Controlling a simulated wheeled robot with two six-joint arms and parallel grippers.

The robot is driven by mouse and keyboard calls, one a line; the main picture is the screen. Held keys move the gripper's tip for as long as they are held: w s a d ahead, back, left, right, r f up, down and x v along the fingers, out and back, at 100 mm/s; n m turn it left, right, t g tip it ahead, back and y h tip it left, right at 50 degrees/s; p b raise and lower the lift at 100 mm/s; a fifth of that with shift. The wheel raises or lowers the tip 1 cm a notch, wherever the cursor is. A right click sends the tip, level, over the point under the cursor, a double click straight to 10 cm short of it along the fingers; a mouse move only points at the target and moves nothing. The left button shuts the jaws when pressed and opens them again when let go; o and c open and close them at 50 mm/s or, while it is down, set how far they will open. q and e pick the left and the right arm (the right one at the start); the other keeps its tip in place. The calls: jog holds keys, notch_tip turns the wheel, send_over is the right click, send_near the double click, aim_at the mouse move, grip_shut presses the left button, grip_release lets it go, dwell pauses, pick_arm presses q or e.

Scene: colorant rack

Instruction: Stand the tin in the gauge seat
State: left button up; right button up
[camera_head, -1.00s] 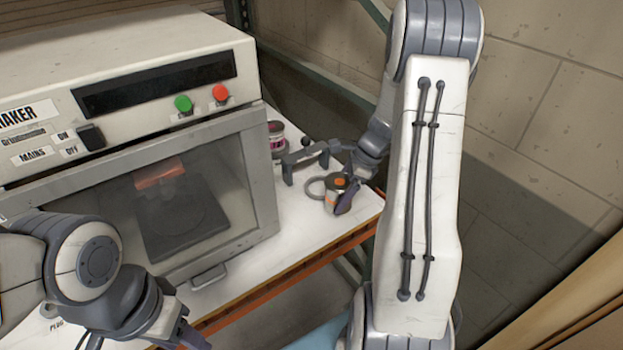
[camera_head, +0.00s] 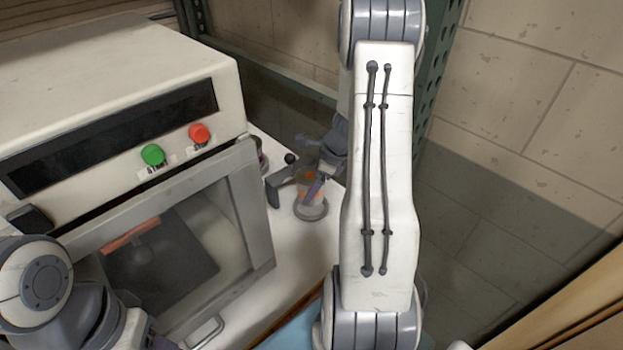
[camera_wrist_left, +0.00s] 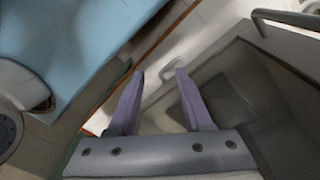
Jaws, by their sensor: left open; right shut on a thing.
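The tin (camera_head: 304,184), grey with orange patches, is in the right gripper (camera_head: 314,187), which is shut on it. It is small and partly covered by the fingers. The round gauge seat (camera_head: 310,210) shows as a grey ring on the white bench, right at the tin's lower end. The tin looks roughly upright over the ring; I cannot tell whether it touches. In the left wrist view, my left gripper (camera_wrist_left: 159,74) is open and empty.
A dark bracket (camera_head: 275,187) with a black knob stands just left of the tin. Another tin (camera_head: 262,157) is partly hidden behind the white shaker cabinet (camera_head: 110,75). The cabinet's glazed door is left of the bracket.

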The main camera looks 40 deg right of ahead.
jog(key=shift+s+f, duration=0.1)
jog(key=shift+f, duration=2)
jog(key=shift+f, duration=0.2)
jog(key=o, duration=1.5)
jog(key=shift+r, duration=0.3)
jog(key=v, duration=1.2)
jog(key=shift+f+b, duration=0.1)
jog(key=shift+b, duration=0.3)
